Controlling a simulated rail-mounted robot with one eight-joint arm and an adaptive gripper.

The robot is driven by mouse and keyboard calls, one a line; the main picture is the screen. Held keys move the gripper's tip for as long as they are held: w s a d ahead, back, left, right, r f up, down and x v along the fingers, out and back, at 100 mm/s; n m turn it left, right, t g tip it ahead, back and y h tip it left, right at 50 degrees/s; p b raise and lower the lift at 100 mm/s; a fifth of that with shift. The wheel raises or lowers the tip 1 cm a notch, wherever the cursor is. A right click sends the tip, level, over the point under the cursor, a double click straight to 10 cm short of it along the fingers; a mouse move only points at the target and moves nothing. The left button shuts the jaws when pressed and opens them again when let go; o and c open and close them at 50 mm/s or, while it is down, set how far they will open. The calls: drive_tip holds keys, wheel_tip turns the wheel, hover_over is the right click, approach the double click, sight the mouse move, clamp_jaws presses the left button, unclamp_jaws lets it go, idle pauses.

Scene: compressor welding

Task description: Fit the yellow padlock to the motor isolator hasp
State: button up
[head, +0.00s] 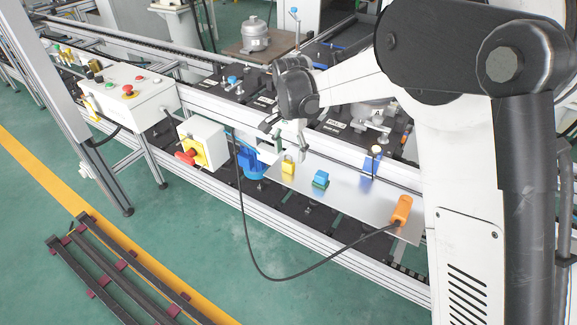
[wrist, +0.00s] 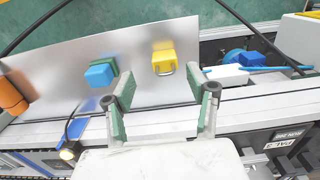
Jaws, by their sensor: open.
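The yellow padlock (head: 288,166) lies on a shiny metal plate (head: 345,203). In the wrist view, the padlock (wrist: 163,60) shows its silver shackle toward my gripper. The motor isolator (head: 202,143) is a white box with a red handle on a yellow plate, left of the metal plate. Its hasp is too small to make out.
A blue block (head: 321,179) and an orange handheld device (head: 401,209) lie on the plate. A black cable (head: 246,235) loops from the device toward the isolator. A blue motor (head: 250,162) stands between isolator and plate. A conveyor rail (head: 220,103) runs behind.

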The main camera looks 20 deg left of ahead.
sight(288, 162)
drive_tip(key=shift+w+a+f, duration=0.1)
drive_tip(key=shift+a+f, duration=0.05)
drive_tip(key=shift+f, duration=1.35)
drive_tip(key=shift+w+a+f, duration=0.1)
drive_tip(key=shift+a+f, duration=0.05)
drive_tip(key=shift+f, duration=1.3)
drive_tip(key=c, duration=1.2)
drive_tip(key=shift+c, duration=0.3)
drive_tip(key=shift+r, duration=0.1)
drive_tip(key=shift+r, duration=0.45)
drive_tip(key=r, duration=0.2)
drive_tip(key=s+r, duration=0.1)
drive_tip(key=shift+a+r, duration=0.35)
drive_tip(key=shift+a, duration=0.05)
drive_tip(key=s+a+r, duration=0.6)
drive_tip(key=s, duration=0.2)
drive_tip(key=shift+a+r, duration=0.15)
drive_tip(key=shift+a, duration=0.15)
